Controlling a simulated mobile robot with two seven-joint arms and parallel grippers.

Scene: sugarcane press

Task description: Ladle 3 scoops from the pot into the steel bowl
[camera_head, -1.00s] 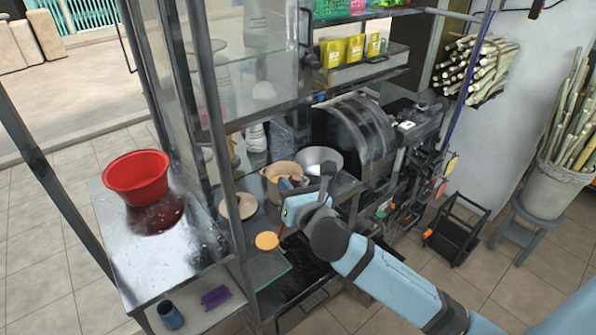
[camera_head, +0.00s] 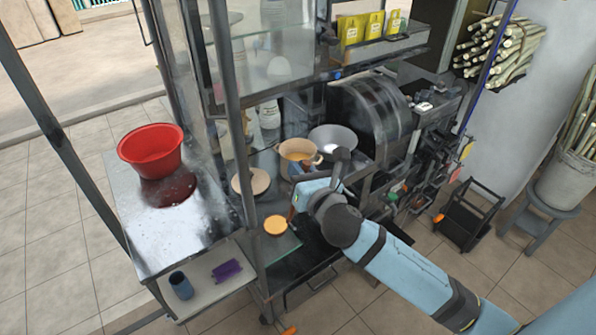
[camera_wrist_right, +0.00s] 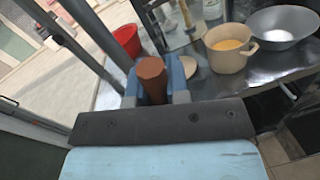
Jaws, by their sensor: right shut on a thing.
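The beige pot (camera_head: 298,158) with yellow-orange liquid stands on the dark counter; it also shows in the wrist view (camera_wrist_right: 226,62). The wide steel bowl (camera_head: 333,138) is just right of the pot and looks empty; it also shows in the wrist view (camera_wrist_right: 285,28). My right gripper (camera_head: 301,186) is in front of the pot, shut on the brown handle of the ladle (camera_wrist_right: 152,80). A round orange surface (camera_head: 276,225), apparently the ladle's filled cup, shows lower left of the gripper, outside the pot. Much of the ladle is hidden. My left gripper is out of view.
A round wooden board (camera_head: 250,181) lies left of the pot. A red basin (camera_head: 150,150) stands on the steel side table (camera_head: 180,240). Cabinet posts (camera_head: 235,120) rise left of the counter.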

